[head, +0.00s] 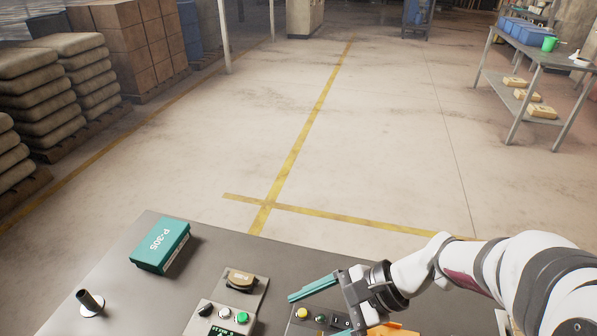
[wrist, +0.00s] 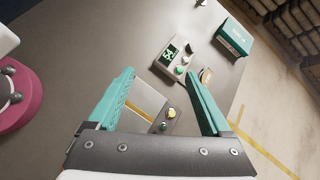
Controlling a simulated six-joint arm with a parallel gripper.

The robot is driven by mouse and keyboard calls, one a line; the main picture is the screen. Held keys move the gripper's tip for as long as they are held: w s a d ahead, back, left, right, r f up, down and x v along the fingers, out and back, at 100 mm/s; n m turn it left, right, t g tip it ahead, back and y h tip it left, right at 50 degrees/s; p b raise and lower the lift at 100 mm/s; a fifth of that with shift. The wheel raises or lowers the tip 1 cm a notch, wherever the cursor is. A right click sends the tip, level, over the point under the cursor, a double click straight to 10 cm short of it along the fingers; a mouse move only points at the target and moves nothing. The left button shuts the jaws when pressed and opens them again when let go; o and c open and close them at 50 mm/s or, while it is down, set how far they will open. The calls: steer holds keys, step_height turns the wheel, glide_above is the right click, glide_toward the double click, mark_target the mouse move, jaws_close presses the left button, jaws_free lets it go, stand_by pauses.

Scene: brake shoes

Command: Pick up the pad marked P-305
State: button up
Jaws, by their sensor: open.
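A small pad (head: 241,281) with a dark body and a tan top lies on a grey plate near the middle of the table. Its marking is too small to read. In the wrist view the pad (wrist: 206,75) is partly hidden behind the right finger. A teal box (head: 160,247) printed P-305 stands on the table at the left; it also shows in the wrist view (wrist: 235,38). My gripper (head: 298,293) is open and empty, its teal fingers to the right of the pad. In the wrist view the open fingers (wrist: 160,77) straddle a button panel without visible contact.
A control box (head: 222,318) with a display and buttons stands in front of the pad. Another button panel (head: 318,320) lies below my gripper. A dark post on a pale base (head: 90,303) stands at the left. An orange object (head: 392,329) shows at the bottom. Table between box and plate is clear.

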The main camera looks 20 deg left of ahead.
steer(key=w+a+f+m+y, duration=0.2)
steer(key=w+a+f+m, duration=0.1)
steer(key=w+f, duration=0.15)
steer(key=m+t+y, duration=0.2)
steer(key=m+t, duration=0.1)
steer(key=m, duration=0.2)
glide_toward(241, 278)
steer(key=shift+t, duration=0.3)
steer(key=x, duration=0.8)
steer(key=shift+s+a+f, duration=0.1)
steer(key=shift+s+a, duration=0.05)
jaws_close()
